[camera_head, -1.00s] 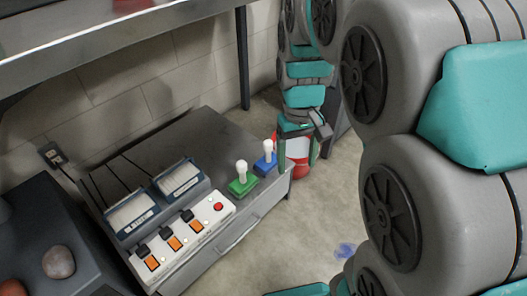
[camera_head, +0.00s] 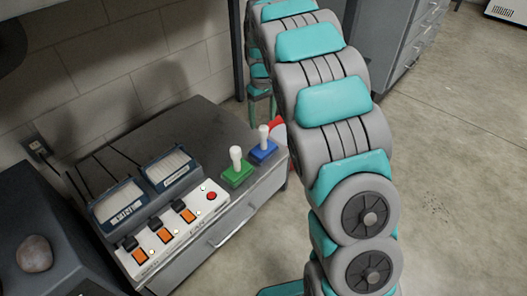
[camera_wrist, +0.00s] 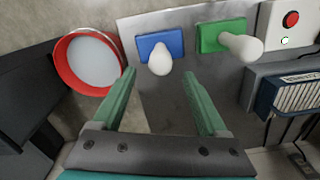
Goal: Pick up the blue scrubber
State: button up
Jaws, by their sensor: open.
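The blue scrubber (camera_head: 262,152) has a flat blue base and an upright white knob handle. It stands near the right end of the grey cabinet top (camera_head: 205,120). In the wrist view the blue scrubber (camera_wrist: 175,41) is just beyond my gripper (camera_wrist: 159,77), roughly in line with the gap between the fingers. My gripper is open, with nothing between its green fingers. In the head view my arm hides most of the gripper.
A green scrubber (camera_head: 237,175) of the same shape stands close to the left of the blue one. A white switch panel (camera_head: 180,232) and two meters (camera_head: 120,203) are further left. A red-rimmed round container (camera_wrist: 62,68) is beside the cabinet. A stone (camera_head: 34,253) lies on a dark surface.

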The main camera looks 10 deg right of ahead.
aim_at(264, 136)
jog(key=f, duration=0.2)
jog(key=f+b, duration=0.1)
jog(key=f, duration=0.4)
jog(key=shift+s+d+f, duration=0.15)
jog(key=shift+s+f, duration=0.2)
jog(key=shift+s, duration=0.05)
grip_shut()
dwell(1.1)
